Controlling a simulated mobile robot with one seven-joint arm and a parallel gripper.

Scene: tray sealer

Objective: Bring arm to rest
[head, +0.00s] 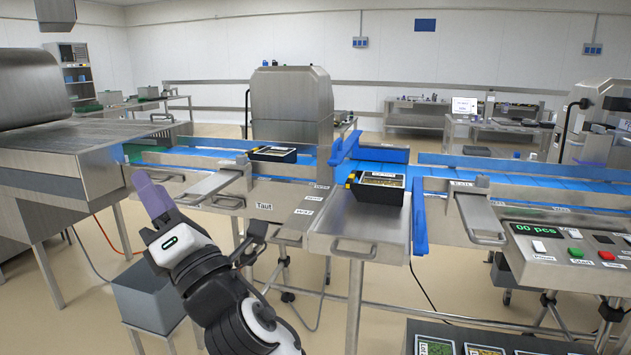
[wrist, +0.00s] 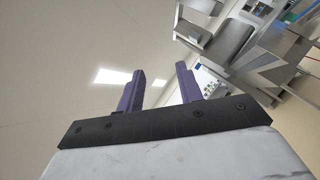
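My gripper (head: 150,196) is raised at the left of centre in the head view, in front of the conveyor line and apart from it. Its purple fingers point up. In the wrist view the two fingers of my gripper (wrist: 160,88) stand apart with an empty gap between them, facing the ceiling and part of the steel machinery. My arm comes up from the bottom of the head view, bent at the wrist. Nothing is held.
A blue conveyor (head: 320,165) runs across the middle. One black tray (head: 381,190) sits by the steel side table (head: 345,222), another tray (head: 272,154) farther back. A grey bin (head: 150,298) stands below my gripper. A control panel (head: 570,245) is at the right.

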